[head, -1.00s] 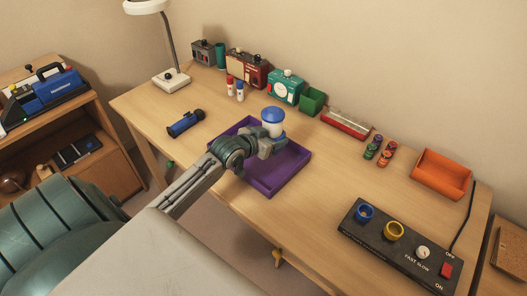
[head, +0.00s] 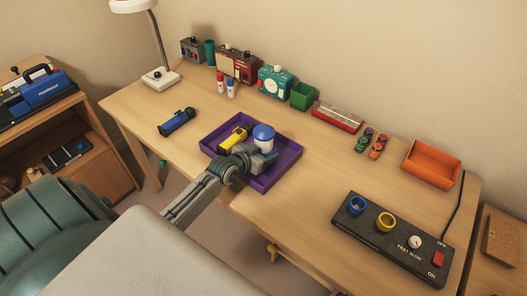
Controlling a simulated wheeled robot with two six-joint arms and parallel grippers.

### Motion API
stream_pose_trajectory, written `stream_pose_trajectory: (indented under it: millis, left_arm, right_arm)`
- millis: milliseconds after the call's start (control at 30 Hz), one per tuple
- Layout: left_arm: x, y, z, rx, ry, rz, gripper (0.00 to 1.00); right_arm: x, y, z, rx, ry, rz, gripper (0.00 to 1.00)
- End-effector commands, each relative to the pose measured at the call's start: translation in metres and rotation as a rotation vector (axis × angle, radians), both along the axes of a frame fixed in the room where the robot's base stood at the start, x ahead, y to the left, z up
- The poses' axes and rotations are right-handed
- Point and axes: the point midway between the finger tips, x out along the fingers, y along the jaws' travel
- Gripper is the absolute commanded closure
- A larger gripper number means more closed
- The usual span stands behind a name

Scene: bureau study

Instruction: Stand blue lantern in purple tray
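The blue lantern (head: 263,132), with a blue domed top and a pale body, is upright over the right-hand part of the purple tray (head: 283,172). My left gripper (head: 262,155) is around its lower part and appears shut on it. The gripper hides the lantern's base, so I cannot tell whether it touches the tray floor. A yellow torch (head: 233,137) lies in the tray, left of the lantern. My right gripper is not in view.
A blue torch (head: 176,122) lies left of the tray. A black control panel (head: 390,240) is at the front right, and an orange bin (head: 431,165) stands behind it. A green box (head: 302,96) and other items line the back. The desk right of the tray is clear.

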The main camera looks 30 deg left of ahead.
Motion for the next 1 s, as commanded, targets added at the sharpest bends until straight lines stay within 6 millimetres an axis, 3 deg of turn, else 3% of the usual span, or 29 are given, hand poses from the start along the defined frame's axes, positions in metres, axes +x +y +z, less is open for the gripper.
stream_pose_trajectory:
  millis: [33, 100, 467, 1000]
  left_arm:
    - [0.000, 0.000, 0.000, 0.000, 0.000, 0.000, 0.27]
    - [0.000, 0.000, 0.000, 0.000, 0.000, 0.000, 0.17]
    - [-0.003, 0.001, 0.004, 0.002, 0.001, -0.001, 0.17]
    - [-0.092, 0.010, 0.041, 0.005, 0.003, -0.002, 0.17]
  right_arm:
    - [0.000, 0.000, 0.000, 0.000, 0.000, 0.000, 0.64]
    - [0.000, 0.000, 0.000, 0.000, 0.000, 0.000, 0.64]
    - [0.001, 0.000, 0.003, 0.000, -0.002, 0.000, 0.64]
    - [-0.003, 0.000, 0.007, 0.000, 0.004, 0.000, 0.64]
